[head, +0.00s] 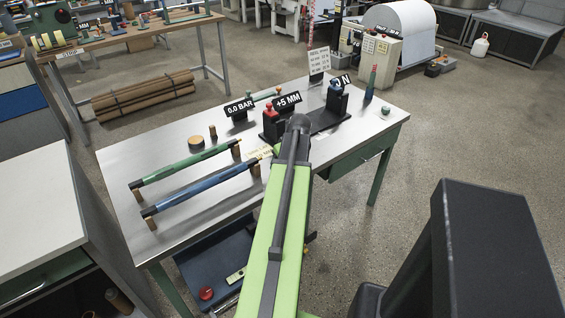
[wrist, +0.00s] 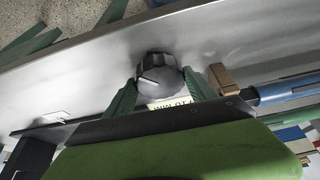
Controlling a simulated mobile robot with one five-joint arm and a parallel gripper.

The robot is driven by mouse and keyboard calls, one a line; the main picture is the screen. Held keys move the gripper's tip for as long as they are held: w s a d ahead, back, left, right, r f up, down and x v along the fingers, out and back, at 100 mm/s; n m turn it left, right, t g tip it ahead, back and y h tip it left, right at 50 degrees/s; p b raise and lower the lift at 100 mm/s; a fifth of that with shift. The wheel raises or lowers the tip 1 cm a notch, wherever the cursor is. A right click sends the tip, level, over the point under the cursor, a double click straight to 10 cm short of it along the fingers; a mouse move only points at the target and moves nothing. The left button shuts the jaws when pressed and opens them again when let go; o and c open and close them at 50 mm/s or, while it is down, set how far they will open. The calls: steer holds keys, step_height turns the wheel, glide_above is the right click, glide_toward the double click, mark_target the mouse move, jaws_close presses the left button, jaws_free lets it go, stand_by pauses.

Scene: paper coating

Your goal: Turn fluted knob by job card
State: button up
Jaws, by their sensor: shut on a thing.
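The black fluted knob (wrist: 160,72) shows in the wrist view with a white pointer line on its face. My gripper (wrist: 160,85) has a green finger on each side of the knob and is shut on it. A pale label (wrist: 170,103) with upside-down print, partly hidden, lies just below the knob. In the head view my arm's end covers the knob and my fingers. A white job card (head: 319,61) stands at the table's back edge; its print is too small to read. Signs read "0.0 BAR" (head: 239,108), "+5 MM" (head: 287,100) and, partly hidden, "0 N" (head: 342,82).
The metal table (head: 120,160) carries a green roller (head: 185,164) and a blue roller (head: 200,188) on the left. The table's front right is mostly clear.

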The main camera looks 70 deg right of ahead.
steer(key=n, duration=0.1)
steer(key=n+y, duration=0.1)
steer(key=n, duration=0.2)
steer(key=shift+s+d+n+t+y, duration=0.25)
steer(key=shift+n+t+y, duration=0.05)
steer(key=shift+t, duration=0.1)
steer(key=shift+n+y, duration=0.9)
steer(key=shift+n, duration=1.4)
steer(key=o, duration=1.4)
steer(key=shift+w, duration=0.1)
steer(key=shift+r, duration=0.1)
steer(key=p+v, duration=1.6)
steer(key=v, duration=0.1)
steer(key=shift+d+r, duration=0.1)
